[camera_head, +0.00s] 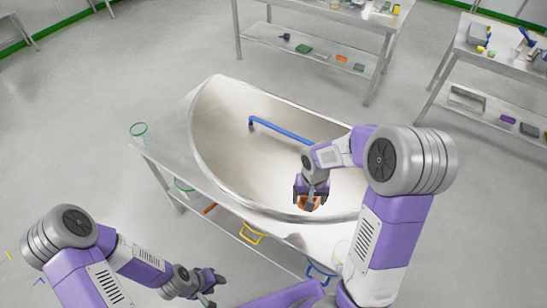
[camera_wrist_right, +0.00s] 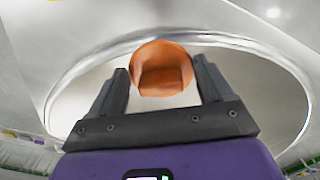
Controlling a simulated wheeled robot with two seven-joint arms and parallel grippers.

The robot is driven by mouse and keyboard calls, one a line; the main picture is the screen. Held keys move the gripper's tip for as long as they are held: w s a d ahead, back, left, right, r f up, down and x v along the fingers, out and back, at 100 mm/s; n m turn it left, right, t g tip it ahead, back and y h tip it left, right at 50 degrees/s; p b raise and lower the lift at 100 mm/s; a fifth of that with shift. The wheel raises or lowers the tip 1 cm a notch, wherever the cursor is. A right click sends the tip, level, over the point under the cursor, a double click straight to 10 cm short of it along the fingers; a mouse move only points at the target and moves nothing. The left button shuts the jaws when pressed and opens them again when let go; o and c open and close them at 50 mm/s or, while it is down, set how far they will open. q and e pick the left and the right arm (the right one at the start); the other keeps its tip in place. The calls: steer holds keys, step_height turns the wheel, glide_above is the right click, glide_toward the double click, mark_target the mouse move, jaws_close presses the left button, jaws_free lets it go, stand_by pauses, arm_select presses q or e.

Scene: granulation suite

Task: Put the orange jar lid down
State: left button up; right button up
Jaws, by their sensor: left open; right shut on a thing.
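The orange jar lid (camera_head: 309,203) is round and is held at the near rim of the large steel bowl in the head view. It also shows in the right wrist view (camera_wrist_right: 162,68), between the two dark fingers. My right gripper (camera_head: 311,197) is shut on the lid; in the right wrist view its fingers (camera_wrist_right: 163,82) stand on either side of it. I cannot tell how high the lid is above the surface below. My left gripper (camera_head: 214,288) is open and empty at the bottom of the head view, in front of the table and away from the lid.
The steel bowl (camera_head: 235,125) fills much of the table and has a blue bar (camera_head: 280,131) inside. A yellow handle-like piece (camera_head: 252,234) shows below the near edge. Further tables stand behind, across open floor.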

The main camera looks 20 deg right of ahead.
steer(key=s+d+f+m+b, duration=0.2)
steer(key=s+d+m+b, duration=0.1)
steer(key=d+b, duration=0.3)
steer(key=s+d+f+m+b, duration=0.2)
steer(key=s+d+b, duration=0.3)
steer(key=d, duration=0.3)
steer(key=shift+s+m+b, duration=0.3)
steer(key=shift+m+b, duration=0.05)
steer(key=shift+m, duration=0.05)
steer(key=shift+f, duration=0.4)
step_height(320, 180, down, 4)
steer(key=shift+f+b, duration=0.1)
steer(key=shift+b, duration=0.85)
steer(key=c, duration=0.7)
step_height(320, 180, down, 5)
steer(key=shift+s+f+b, duration=0.1)
steer(key=shift+f+b, duration=0.1)
steer(key=shift+b, duration=0.9)
jaws_close()
steer(key=shift+s+a, duration=0.1)
steer(key=shift+a, duration=0.05)
steer(key=o, duration=1.6)
jaws_free()
